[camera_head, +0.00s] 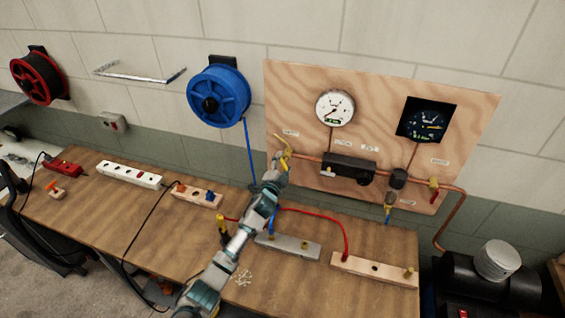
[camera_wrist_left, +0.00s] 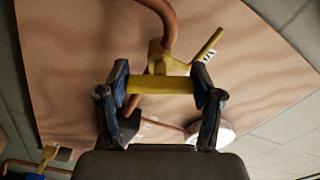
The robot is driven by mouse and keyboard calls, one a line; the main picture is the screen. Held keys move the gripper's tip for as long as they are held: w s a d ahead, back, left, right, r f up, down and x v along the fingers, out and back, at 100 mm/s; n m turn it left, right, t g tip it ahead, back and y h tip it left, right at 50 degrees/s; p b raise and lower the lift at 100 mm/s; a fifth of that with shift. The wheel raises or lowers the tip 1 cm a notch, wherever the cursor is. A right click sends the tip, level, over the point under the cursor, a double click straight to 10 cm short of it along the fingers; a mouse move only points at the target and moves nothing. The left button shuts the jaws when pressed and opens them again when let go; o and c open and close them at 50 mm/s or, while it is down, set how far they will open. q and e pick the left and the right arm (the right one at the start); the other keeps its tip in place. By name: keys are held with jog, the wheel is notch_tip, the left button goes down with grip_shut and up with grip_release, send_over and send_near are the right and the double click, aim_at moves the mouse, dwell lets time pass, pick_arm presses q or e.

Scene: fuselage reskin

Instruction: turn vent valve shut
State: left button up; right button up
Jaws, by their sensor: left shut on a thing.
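A wooden panel (camera_head: 380,110) on the wall carries gauges and copper pipe. A yellow valve (camera_head: 284,148) sits at its left edge. My left gripper (camera_head: 279,160) reaches up to this valve from the workbench side. In the left wrist view, the yellow valve (camera_wrist_left: 159,58) joins a copper pipe, with a thin yellow arm slanting up to the right. My left gripper (camera_wrist_left: 161,85) is shut on the valve's yellow crossbar (camera_wrist_left: 160,85), which spans between its fingers. The small labels are too small to read. My right gripper is not in view.
The panel holds a white gauge (camera_head: 335,108), a dark gauge (camera_head: 427,120) and a red-handled valve (camera_head: 434,190). A blue hose reel (camera_head: 218,97) hangs left of the panel. The workbench (camera_head: 130,212) below bears a power strip (camera_head: 130,174) and a grey block (camera_head: 287,247).

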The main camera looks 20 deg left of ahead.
pick_arm(q)
jog(key=m+p, duration=0.1)
jog(key=m, duration=0.3)
jog(key=shift+f, duration=0.15)
jog(key=shift+d+m, duration=0.1)
jog(key=shift+m, duration=0.4)
jog(key=shift+s+f, duration=0.1)
jog(key=shift+f, duration=0.1)
jog(key=o, duration=1.2)
jog(key=shift+r, duration=0.1)
jog(key=shift+c, duration=0.2)
jog(key=shift+r, duration=0.1)
jog(key=s, duration=1.1)
jog(key=shift+s+a, duration=0.2)
jog(key=shift+s, duration=0.15)
